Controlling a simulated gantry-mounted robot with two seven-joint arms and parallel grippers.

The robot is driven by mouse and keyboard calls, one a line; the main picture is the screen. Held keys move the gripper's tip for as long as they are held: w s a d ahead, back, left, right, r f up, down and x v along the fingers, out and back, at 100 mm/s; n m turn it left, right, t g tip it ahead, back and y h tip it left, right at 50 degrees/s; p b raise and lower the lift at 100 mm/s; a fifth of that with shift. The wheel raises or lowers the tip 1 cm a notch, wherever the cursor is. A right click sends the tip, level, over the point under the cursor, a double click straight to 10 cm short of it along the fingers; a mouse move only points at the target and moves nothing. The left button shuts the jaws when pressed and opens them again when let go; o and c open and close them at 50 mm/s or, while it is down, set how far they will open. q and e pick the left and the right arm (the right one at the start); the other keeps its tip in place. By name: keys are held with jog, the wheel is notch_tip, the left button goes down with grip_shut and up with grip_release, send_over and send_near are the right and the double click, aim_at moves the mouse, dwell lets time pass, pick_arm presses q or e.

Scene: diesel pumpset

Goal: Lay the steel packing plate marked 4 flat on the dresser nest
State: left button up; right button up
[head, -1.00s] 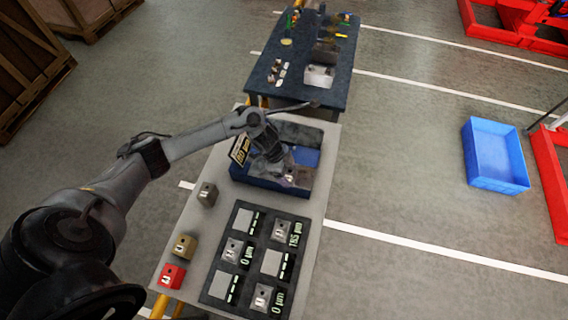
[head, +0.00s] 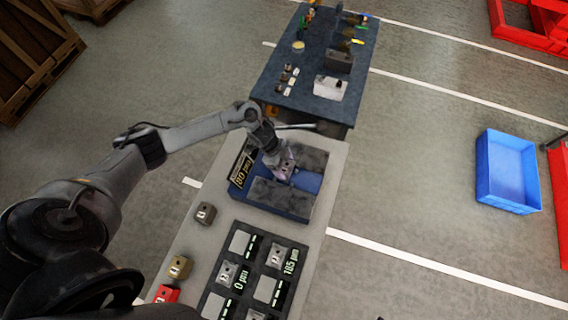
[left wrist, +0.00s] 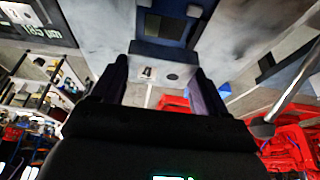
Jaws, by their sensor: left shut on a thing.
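My left gripper (head: 284,168) is shut on a steel plate, over the blue fixture (head: 257,201) on the grey table, which I take as the dresser nest. The plate (left wrist: 160,72) shows between both fingers in the left wrist view, with a white label and a dark round hole. The number on it is too small to read. In the head view the plate (head: 285,172) is partly hidden by the gripper and sits between two dark grey slabs (head: 283,192). I cannot tell whether it touches the fixture. My right gripper is not in view.
A black tray (head: 252,264) nearer me holds marked steel plates and pale squares beside printed readings. A grey block (head: 205,213), a brown block (head: 180,266) and a red block (head: 166,293) stand left of it. A dark bench (head: 310,105) with small parts adjoins the far end.

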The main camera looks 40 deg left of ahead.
aim_at(284, 169)
pick_arm(q)
jog(key=shift+r, duration=0.1)
jog(key=shift+f+b, duration=1.4)
jog(key=shift+f, duration=0.95)
jog(key=shift+f, duration=0.2)
